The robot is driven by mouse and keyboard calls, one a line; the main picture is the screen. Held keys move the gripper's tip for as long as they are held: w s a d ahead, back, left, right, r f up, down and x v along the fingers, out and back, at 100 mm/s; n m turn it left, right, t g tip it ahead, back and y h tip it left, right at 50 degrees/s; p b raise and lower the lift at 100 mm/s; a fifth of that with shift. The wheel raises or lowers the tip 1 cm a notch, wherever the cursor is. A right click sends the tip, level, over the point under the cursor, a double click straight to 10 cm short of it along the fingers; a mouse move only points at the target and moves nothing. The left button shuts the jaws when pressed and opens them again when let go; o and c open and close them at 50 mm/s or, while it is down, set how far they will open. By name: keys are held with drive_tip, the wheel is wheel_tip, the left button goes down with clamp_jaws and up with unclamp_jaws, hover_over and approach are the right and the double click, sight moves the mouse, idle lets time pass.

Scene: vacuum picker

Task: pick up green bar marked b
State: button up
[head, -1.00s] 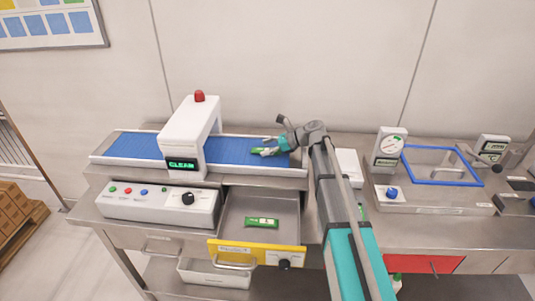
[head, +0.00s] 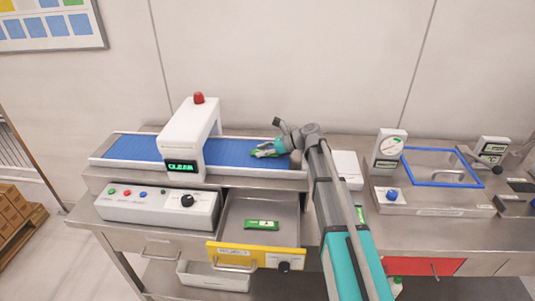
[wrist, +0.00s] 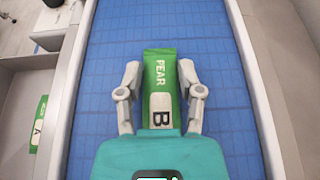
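The green bar marked B (wrist: 160,85) lies on the blue conveyor belt, its "PEAR" label and the letter B facing up in the wrist view. In the head view it is mostly hidden by my gripper (head: 266,152), low over the right part of the belt. In the wrist view my gripper (wrist: 160,75) has one finger on each side of the bar, with narrow gaps at the tips. It looks open. Whether the fingers are level with the bar is hard to tell.
Another green bar, marked A (wrist: 38,124), lies in the open yellow-fronted drawer (head: 225,247) below the belt. A white arch (head: 192,135) with a red lamp spans the conveyor (head: 130,147) to the left.

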clamp_jaws()
drive_tip(key=shift+r, duration=0.15)
drive_tip(key=shift+r+p, duration=0.95)
drive_tip(key=shift+p, duration=0.15)
drive_tip(key=s+a+r+p, duration=0.6)
drive_tip(key=s+r+p, duration=0.4)
drive_tip(key=s, duration=0.2)
drive_tip(key=shift+s+a+r+p, duration=0.15)
drive_tip(key=shift+a+r+p, duration=0.2)
drive_tip(key=shift+r+p, duration=0.05)
